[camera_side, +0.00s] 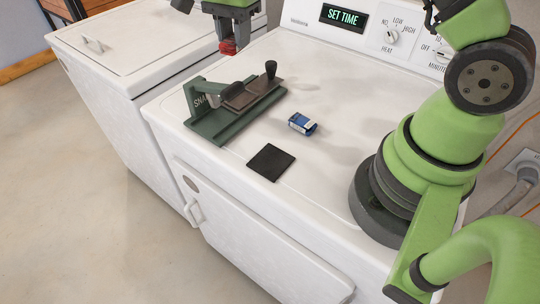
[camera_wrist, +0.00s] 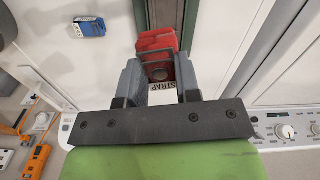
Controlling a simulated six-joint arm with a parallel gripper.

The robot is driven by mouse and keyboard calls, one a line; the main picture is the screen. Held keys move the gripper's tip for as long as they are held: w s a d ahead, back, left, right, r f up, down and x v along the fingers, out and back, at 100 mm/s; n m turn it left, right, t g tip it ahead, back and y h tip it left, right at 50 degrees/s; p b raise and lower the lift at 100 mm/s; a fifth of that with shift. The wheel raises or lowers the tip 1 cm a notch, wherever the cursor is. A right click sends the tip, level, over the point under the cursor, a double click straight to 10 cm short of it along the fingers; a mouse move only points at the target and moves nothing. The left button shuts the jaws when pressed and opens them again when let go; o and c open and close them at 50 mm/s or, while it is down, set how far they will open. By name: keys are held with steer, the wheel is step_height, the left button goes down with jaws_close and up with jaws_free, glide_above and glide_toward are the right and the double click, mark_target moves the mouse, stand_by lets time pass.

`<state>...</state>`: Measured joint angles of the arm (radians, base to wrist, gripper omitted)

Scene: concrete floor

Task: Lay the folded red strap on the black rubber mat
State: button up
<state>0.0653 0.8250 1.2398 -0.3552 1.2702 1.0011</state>
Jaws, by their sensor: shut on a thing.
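My gripper (camera_side: 230,38) is at the top of the side view, shut on the folded red strap (camera_side: 228,48) and holding it up in the air. In the wrist view the red strap (camera_wrist: 157,42) shows between the two grey fingers, with a pale part lettered "STRAP" close to the palm. The black rubber mat (camera_side: 270,162) is a small dark square lying flat and bare on the white appliance top, near its front edge. My gripper is well beyond the mat, toward the far left. I cannot make out the mat in the wrist view.
A green fixture (camera_side: 213,128) with a dark clamp and upright knob stands between my gripper and the mat. A small blue-and-white box (camera_side: 302,124) lies right of the fixture, also in the wrist view (camera_wrist: 87,27). A control panel (camera_side: 360,30) rises at the back.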

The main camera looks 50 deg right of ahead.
steer(key=s+a+n, duration=0.6)
steer(key=s+n, duration=0.1)
steer(key=n, duration=0.9)
glide_above(271, 161)
step_height(271, 161, down, 4)
steer(key=shift+f, duration=5.6)
steer(key=o, duration=0.9)
steer(key=shift+f, duration=0.1)
steer(key=shift+c, duration=0.2)
